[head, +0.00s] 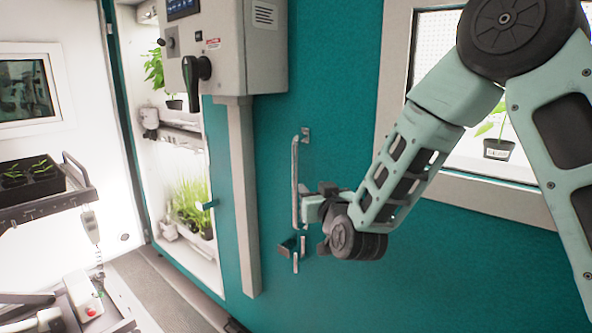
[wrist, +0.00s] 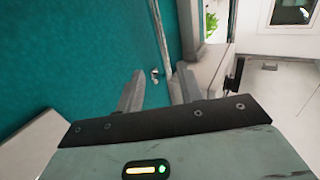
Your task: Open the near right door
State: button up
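The near right door (head: 340,115) is a teal panel with a light-framed window, and it looks shut. Its slim vertical metal handle (head: 295,175) stands near the left side of the panel. My gripper (head: 308,208) is at the lower half of the handle, reaching in from the right. In the wrist view my gripper (wrist: 160,80) has its two fingers apart, and the handle (wrist: 161,40) runs down toward the gap between them. I cannot tell whether either finger touches the handle. The gripper body hides part of the door.
A grey control box (head: 240,45) with a black lever and a post (head: 242,190) stand left of the handle. An open, lit chamber with plants (head: 190,200) is further left. A cart with a black seedling tray (head: 30,190) is at far left.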

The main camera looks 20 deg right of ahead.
aim_at(297, 171)
jog(key=w+p, duration=0.1)
jog(key=w, duration=0.4)
jog(key=w+p, duration=0.2)
jog(key=w, duration=0.3)
jog(key=w+p, duration=0.1)
jog(key=w, duration=0.4)
jog(key=shift+a, duration=0.35)
jog(key=shift+s, duration=0.1)
grip_shut()
